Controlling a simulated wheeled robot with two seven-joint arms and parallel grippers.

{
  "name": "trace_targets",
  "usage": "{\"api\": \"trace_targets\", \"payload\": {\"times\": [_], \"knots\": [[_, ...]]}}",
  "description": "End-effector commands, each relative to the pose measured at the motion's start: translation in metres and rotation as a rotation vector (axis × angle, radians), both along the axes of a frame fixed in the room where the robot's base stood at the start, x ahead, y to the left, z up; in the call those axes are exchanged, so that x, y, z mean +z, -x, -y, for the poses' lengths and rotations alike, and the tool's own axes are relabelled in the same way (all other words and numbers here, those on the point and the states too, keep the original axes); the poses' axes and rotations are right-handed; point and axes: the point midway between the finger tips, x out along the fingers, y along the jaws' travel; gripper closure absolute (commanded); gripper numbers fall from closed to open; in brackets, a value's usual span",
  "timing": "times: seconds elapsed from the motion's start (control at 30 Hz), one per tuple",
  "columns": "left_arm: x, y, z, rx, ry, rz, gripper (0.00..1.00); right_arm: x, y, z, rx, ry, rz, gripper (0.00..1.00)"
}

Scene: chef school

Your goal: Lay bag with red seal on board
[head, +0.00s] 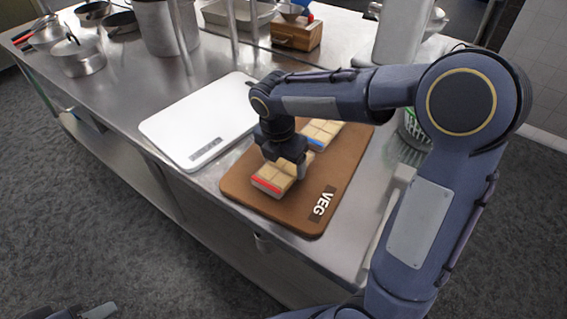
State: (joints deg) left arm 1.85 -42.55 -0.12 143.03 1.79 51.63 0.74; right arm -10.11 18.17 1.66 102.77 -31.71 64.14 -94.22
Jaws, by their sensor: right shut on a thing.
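The bag with the red seal (266,184) is a tan, blocky pack with a red strip on its near edge. It is at the near left part of the brown board (285,218), which is marked VEG. It looks flat and low over the board; I cannot tell if it touches. My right gripper (290,166) points down and is shut on this bag, hiding part of its top. A similar bag with a blue seal (321,133) lies behind it on the same board, partly hidden by my arm. Only a tip of my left gripper (98,311) shows at the bottom left.
A white board (180,125) lies left of the brown one on the steel counter (110,95). The brown board's near right part is bare.

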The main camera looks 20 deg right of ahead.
Motion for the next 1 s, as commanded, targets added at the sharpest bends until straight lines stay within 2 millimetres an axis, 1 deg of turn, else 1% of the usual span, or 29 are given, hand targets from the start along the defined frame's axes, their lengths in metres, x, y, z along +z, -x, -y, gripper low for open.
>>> {"api": "trace_targets", "payload": {"times": [0.03,0.1,0.33,0.47,0.5,0.63,0.9,1.0], "knots": [[-0.0007,0.0,0.0,0.0,0.0,0.0,0.64,-0.0052,0.0002,0.0002,0.0,0.001,-0.001,0.47],[-0.0007,0.0,0.0,0.0,0.0,0.0,0.64,-0.0081,0.0,0.0001,0.0,0.0,0.001,0.47],[-0.0007,0.0,0.0,0.0,0.0,0.0,0.64,-0.0081,-0.0003,0.0001,-0.001,0.0,0.002,0.47],[-0.0029,0.0,0.0,0.0,0.0,0.0,0.64,-0.0121,-0.0001,0.0,-0.001,0.0,0.001,0.47],[-0.0022,0.0,0.0,0.0,0.0,0.0,0.64,-0.0113,-0.0001,0.0,-0.001,0.0,0.001,0.19],[-0.0021,0.0,0.0,0.0,0.0,0.0,0.64,-0.011,-0.0002,0.0001,-0.001,0.0,0.001,0.02],[-0.0017,0.0,0.0,0.0,0.0,0.0,0.64,-0.0104,-0.0002,0.0,-0.001,0.0,0.001,0.01],[0.0006,0.0,0.0,0.0,0.0,0.0,0.64,-0.0049,-0.0004,-0.0002,-0.001,0.0,0.002,0.01]]}}
